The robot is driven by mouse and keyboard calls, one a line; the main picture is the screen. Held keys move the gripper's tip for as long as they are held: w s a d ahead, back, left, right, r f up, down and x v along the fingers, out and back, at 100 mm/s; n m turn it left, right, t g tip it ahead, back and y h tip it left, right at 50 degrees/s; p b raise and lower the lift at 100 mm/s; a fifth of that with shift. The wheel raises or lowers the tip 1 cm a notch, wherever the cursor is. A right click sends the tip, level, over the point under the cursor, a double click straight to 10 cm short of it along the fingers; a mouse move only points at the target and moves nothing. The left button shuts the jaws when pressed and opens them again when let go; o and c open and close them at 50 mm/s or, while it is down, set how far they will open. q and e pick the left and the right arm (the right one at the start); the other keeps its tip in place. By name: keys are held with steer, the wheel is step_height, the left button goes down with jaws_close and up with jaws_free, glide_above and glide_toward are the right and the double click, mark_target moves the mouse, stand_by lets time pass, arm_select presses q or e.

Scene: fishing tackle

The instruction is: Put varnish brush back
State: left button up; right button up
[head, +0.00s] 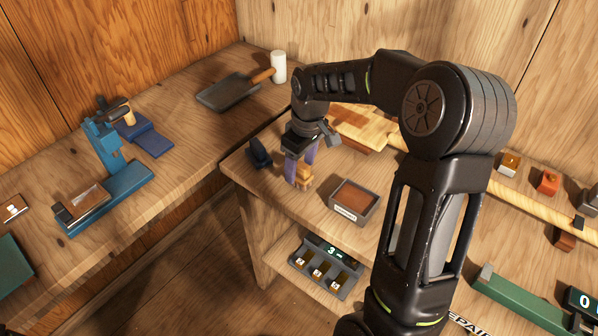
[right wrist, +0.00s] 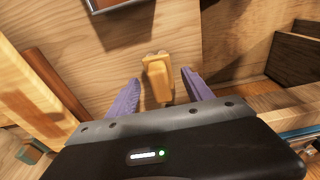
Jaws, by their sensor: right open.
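My right gripper (head: 299,168) is open, with its purple fingers pointing down over the left end of the wooden bench. A small yellow-wood piece (head: 304,176) stands at its fingertips and may be the varnish brush; I cannot tell for certain. In the right wrist view this wooden piece (right wrist: 157,82) lies between and slightly beyond the two spread fingers (right wrist: 160,88), with a gap on each side. Its lower part is hidden by the gripper. My left gripper is out of view.
A dark blue holder-like item (head: 259,154) stands just left of the gripper. A grey tray with a brown inside (head: 369,211) is to the right. A shelf below holds a dark rack (head: 328,268). A blue vise-like tool (head: 110,195) is on the left bench.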

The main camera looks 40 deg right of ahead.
mark_target(304, 166)
steer(key=r, duration=0.5)
steer(key=s+r, duration=0.1)
steer(key=r, duration=0.2)
steer(key=shift+d+r, duration=0.1)
steer(key=shift+r, duration=0.25)
